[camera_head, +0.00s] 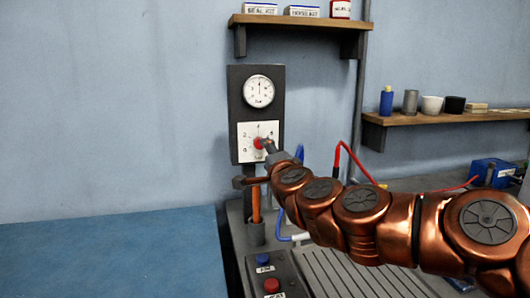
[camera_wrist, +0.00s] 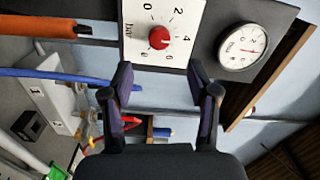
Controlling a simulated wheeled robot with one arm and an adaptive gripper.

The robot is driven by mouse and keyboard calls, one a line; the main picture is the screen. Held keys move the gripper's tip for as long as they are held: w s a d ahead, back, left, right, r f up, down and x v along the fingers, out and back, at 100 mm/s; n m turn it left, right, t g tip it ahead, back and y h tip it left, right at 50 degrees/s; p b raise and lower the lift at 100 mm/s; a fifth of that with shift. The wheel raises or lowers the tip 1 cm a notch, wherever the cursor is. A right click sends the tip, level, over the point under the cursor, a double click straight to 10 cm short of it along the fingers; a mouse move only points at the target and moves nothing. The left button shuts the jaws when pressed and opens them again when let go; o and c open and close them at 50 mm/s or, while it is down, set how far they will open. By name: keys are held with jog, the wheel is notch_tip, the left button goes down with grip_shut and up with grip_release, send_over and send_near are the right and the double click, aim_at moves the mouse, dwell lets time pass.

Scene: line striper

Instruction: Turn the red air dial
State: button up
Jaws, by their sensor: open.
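The red air dial (camera_head: 258,143) sits on a white scale plate (camera_head: 246,129) on a dark wall panel. In the wrist view the dial (camera_wrist: 159,38) is in full sight, just beyond the gap between my fingertips; its exact setting is too small to read surely. My gripper (camera_wrist: 160,77) is open and empty, one finger on either side of the dial's line. In the head view my gripper (camera_head: 269,150) is close to the dial at its lower right and partly overlaps the plate; contact cannot be told. A round gauge (camera_head: 258,91) is above the dial.
An orange-handled tool (camera_head: 255,205) stands in a holder below the panel. A box with blue and red buttons (camera_head: 277,275) is at the front. Blue (camera_head: 300,152) and red (camera_head: 351,153) hoses run near my arm. A shelf (camera_head: 300,22) is above; the blue bench (camera_head: 110,255) is clear.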

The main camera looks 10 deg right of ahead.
jog(key=shift+s, duration=1.45)
jog(key=shift+a, duration=0.1)
